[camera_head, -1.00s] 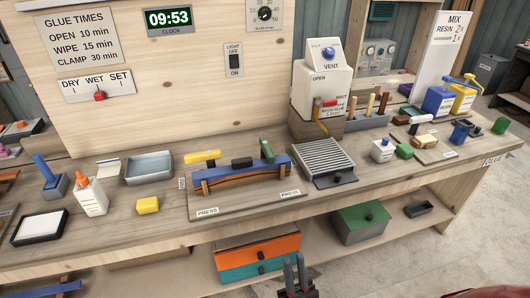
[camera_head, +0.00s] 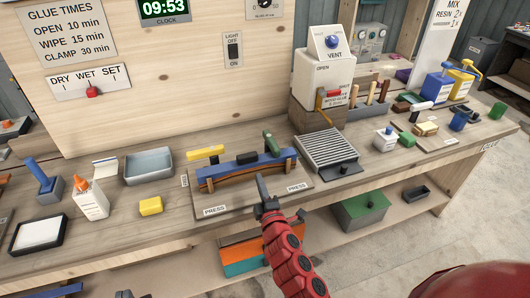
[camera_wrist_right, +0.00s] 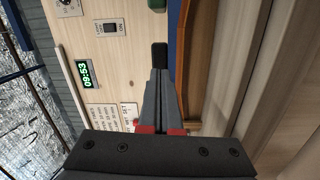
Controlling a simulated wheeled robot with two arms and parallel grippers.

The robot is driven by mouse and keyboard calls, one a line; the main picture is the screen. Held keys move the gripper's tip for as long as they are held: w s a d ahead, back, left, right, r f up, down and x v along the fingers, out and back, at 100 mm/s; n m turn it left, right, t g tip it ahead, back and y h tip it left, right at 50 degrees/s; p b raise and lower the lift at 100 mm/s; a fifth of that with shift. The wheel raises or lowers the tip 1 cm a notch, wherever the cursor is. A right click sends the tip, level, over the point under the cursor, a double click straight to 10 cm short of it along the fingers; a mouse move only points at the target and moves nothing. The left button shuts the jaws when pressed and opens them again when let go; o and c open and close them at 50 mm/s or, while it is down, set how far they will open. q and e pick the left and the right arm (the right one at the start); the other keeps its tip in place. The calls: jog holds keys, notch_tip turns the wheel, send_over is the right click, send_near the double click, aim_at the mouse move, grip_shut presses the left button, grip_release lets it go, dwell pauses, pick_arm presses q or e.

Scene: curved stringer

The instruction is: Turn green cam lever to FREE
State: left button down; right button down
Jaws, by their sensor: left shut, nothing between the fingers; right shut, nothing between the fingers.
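The green cam lever (camera_head: 270,141) stands tilted up at the right end of the blue bar (camera_head: 225,168), on the press board (camera_head: 232,203). A yellow lever (camera_head: 206,152) lies at the left end and a black one (camera_head: 246,158) sits in the middle. My right gripper (camera_head: 262,182) is shut and empty at the front of the press, below the green lever in the head view. In the right wrist view its fingers (camera_wrist_right: 158,88) point towards the black lever (camera_wrist_right: 160,55); the green lever (camera_wrist_right: 157,4) is cut off at the top edge. My left gripper (camera_head: 125,294) barely shows at the bottom edge, shut.
A ribbed grey tray (camera_head: 327,150) stands right of the press. A glue bottle (camera_head: 90,202), a yellow block (camera_head: 151,206) and a grey tray (camera_head: 149,166) stand to the left. An orange and teal box (camera_head: 245,258) is on the lower shelf.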

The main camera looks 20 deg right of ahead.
aim_at(268, 159)
jog(key=shift+w+d+r+m+g+h, duration=0.1)
jog(key=shift+d+r+g+h, duration=0.05)
jog(key=shift+d+h, duration=0.45)
jog(key=shift+w+d+r+m+g+h, duration=0.1)
jog(key=shift+d+r+h, duration=0.05)
jog(key=shift+d+h, duration=0.4)
jog(key=shift+w+d+r+m+g+h, duration=0.15)
jog(key=shift+d+h, duration=0.3)
jog(key=shift+d, duration=0.25)
jog(key=shift+w+d+r, duration=0.1)
jog(key=shift+w, duration=0.15)
jog(key=p+x, duration=0.2)
jog(key=x, duration=0.5)
jog(key=shift+w, duration=0.3)
jog(key=shift+x, duration=0.85)
